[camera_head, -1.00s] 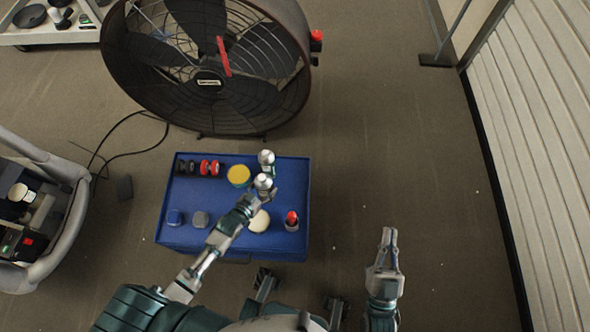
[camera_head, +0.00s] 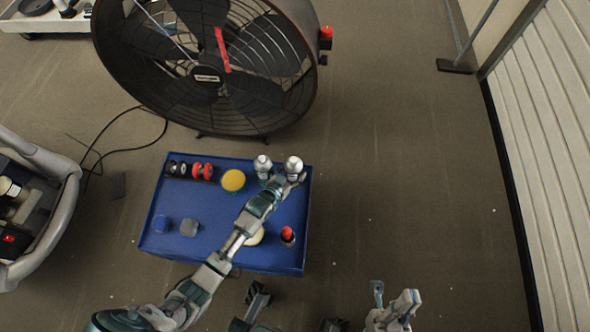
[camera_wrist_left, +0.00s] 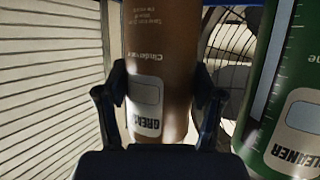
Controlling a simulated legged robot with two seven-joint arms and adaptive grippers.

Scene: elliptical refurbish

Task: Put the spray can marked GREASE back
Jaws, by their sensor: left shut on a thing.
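The brown spray can marked GREASE (camera_wrist_left: 160,75) fills the middle of the left wrist view, its label upside down. My left gripper (camera_wrist_left: 162,97) is shut on its sides. In the head view the GREASE can (camera_head: 294,166) is at the far right corner of the blue cart top, with my left gripper (camera_head: 289,181) at its near side. Whether its base touches the top is hidden. A green can marked CLEANER (camera_wrist_left: 297,95) stands beside it, to its left in the head view (camera_head: 263,164). My right gripper (camera_head: 394,294) is open and empty, right of the cart.
The blue cart top (camera_head: 207,207) also holds black and red rollers (camera_head: 202,171), a yellow round pad (camera_head: 233,180), a pale pad (camera_head: 255,237) partly under my arm, and a red-topped item (camera_head: 288,234). A large fan (camera_head: 207,75) stands behind.

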